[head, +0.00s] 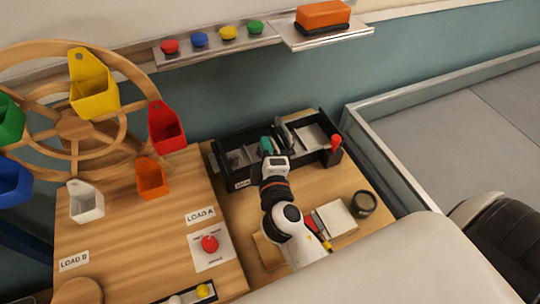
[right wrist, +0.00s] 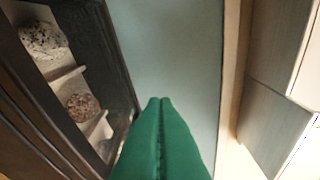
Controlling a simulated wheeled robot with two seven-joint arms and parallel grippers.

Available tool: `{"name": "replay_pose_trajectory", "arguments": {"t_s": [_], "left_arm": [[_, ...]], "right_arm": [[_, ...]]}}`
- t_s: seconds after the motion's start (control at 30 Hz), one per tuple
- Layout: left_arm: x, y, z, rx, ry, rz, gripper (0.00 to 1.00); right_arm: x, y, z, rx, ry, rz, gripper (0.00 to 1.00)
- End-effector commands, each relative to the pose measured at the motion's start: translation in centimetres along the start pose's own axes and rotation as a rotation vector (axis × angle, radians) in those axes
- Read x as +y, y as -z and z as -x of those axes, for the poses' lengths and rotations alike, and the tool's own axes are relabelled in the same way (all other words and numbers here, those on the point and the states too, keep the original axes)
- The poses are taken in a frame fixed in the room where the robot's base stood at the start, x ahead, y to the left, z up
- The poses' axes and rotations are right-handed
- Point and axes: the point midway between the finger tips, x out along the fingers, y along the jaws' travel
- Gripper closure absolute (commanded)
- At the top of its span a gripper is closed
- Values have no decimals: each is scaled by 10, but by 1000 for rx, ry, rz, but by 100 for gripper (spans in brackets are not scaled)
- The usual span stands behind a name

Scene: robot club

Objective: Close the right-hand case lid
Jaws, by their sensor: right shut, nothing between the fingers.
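A black case (head: 239,184) stands at the back of the wooden table in the head view, with a small label on its front. Its inside has compartments with grey and pale contents. I cannot clearly make out the right-hand lid. My right gripper (head: 266,146) has green fingers, shut and empty, over the middle of the case; its wrist hides part of the front. In the right wrist view the shut fingers (right wrist: 160,103) point ahead, beside a dark-framed case (right wrist: 50,94) holding a speckled stone (right wrist: 43,40) and a reddish one (right wrist: 83,107). Contact cannot be told. My left gripper is out of view.
A red-topped lever (head: 336,143) stands at the case's right end. A dark round object (head: 364,203) and a pale block (head: 335,219) lie in front. A wooden wheel with coloured bins (head: 93,93) is at the left. A red button (head: 209,243) is nearer me.

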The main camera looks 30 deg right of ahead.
Motion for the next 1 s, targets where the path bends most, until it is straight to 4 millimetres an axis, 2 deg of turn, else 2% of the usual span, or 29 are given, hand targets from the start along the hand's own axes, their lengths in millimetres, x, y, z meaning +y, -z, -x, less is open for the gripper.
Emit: {"name": "replay_pose_trajectory", "arguments": {"t_s": [0.03, 0.13, 0.2, 0.33, 0.5, 0.87, 1.0], "left_arm": [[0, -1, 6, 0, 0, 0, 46], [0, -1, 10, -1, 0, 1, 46], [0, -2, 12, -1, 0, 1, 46], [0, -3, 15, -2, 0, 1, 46], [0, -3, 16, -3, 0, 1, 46], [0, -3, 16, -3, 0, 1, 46], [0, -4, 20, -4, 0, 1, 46]], "right_arm": [[-4, -1, -12, 0, 3, 1, 100], [-3, 0, -32, 0, 2, 0, 100], [-1, 15, -32, 2, -1, 6, 100], [-1, 30, -35, 0, -1, 3, 100], [0, 39, -37, 1, -1, 0, 100], [0, 41, -38, 1, -1, 0, 100], [-5, 63, -43, 3, -1, 4, 100]]}}
